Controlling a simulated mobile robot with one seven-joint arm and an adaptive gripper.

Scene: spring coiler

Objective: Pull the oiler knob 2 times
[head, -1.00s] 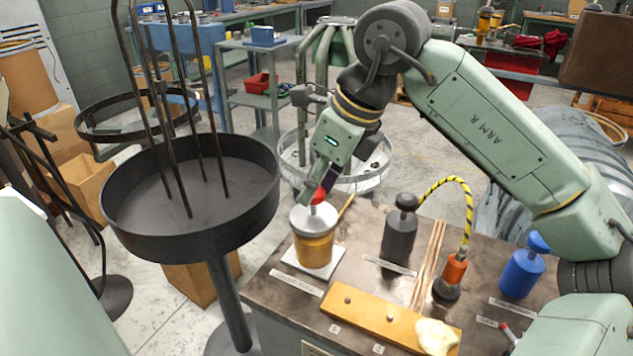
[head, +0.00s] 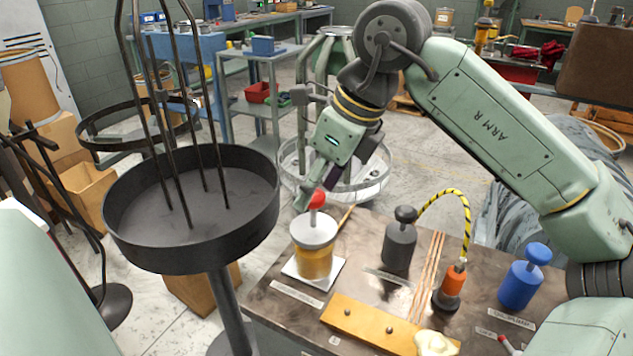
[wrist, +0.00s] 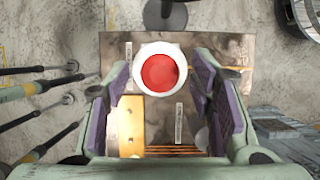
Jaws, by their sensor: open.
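The oiler (head: 313,262) is a jar of amber oil with a pale lid, standing on a white square at the left of the bench. Its red knob (head: 317,199) stands on top on a short stem. My gripper (head: 320,186) is open above and just behind the knob in the head view. In the wrist view the knob (wrist: 159,71) and white lid show between the two purple-padded fingers, with gaps on both sides. Nothing is held. The near finger is partly hard to make out in the head view.
A dark plunger bottle (head: 399,245), an orange fitting (head: 453,282) with a striped hose and a blue plunger bottle (head: 522,280) stand on the bench to the right. A yellow board (head: 365,322) lies in front. A black round tray (head: 125,245) with upright rods is at the left.

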